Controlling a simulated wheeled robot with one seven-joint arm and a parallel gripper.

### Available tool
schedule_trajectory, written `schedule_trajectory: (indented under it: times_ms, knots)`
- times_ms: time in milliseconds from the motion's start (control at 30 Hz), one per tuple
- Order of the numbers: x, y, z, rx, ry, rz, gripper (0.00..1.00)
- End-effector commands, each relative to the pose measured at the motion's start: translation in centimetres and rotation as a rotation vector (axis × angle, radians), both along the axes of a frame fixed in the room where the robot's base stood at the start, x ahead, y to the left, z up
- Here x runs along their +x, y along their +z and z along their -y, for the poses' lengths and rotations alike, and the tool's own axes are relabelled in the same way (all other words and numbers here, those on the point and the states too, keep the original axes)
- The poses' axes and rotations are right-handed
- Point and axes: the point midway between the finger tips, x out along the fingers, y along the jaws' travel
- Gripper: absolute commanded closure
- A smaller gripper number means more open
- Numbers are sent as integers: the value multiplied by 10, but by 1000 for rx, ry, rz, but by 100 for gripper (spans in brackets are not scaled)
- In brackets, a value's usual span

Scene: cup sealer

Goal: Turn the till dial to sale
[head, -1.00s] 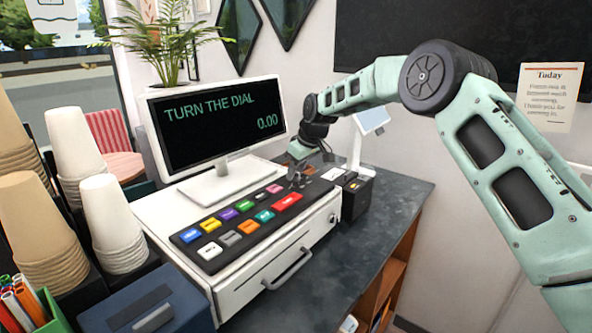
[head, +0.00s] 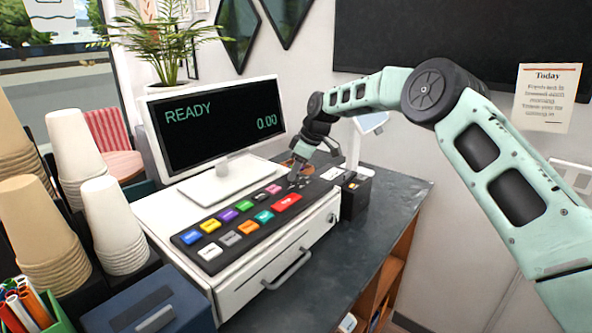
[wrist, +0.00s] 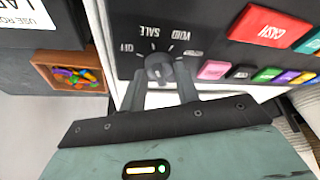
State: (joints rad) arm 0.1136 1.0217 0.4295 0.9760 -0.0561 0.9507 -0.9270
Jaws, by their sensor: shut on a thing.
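The till dial (wrist: 158,67) is a small grey knob on the black key panel, ringed by the labels OFF, SALE, VOID and one unreadable label, all upside down in the wrist view. My gripper (wrist: 158,80) is shut on the dial, one finger on each side. Which label the dial points at is hard to tell. The till screen (head: 215,118) reads READY and 0.00. In the head view my gripper (head: 296,180) is at the far right end of the key panel and hides the dial.
Coloured keys (head: 238,224) cover the panel beside the dial, with a red CASH key (wrist: 262,26) close to it. A small dark box (head: 355,195) stands right of the till. A brown tray of colourful bits (wrist: 72,74) is close by. Counter at right front is clear.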

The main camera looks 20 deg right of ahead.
Motion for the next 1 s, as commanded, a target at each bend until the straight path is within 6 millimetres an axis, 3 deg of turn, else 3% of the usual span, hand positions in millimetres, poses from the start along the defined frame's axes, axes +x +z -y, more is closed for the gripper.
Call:
schedule_trajectory:
  times_ms: [133, 167, 233, 667, 1000]
  knots:
    - [0, 0, 0, 1, -1, 1, 92]
    - [0, 0, 0, 1, -1, 1, 66]
    - [0, 0, 0, 1, -1, 1, 48]
    - [-1, 9, 4, 1, -3, 3, 48]
    - [-15, 74, 28, -1, -4, 5, 48]
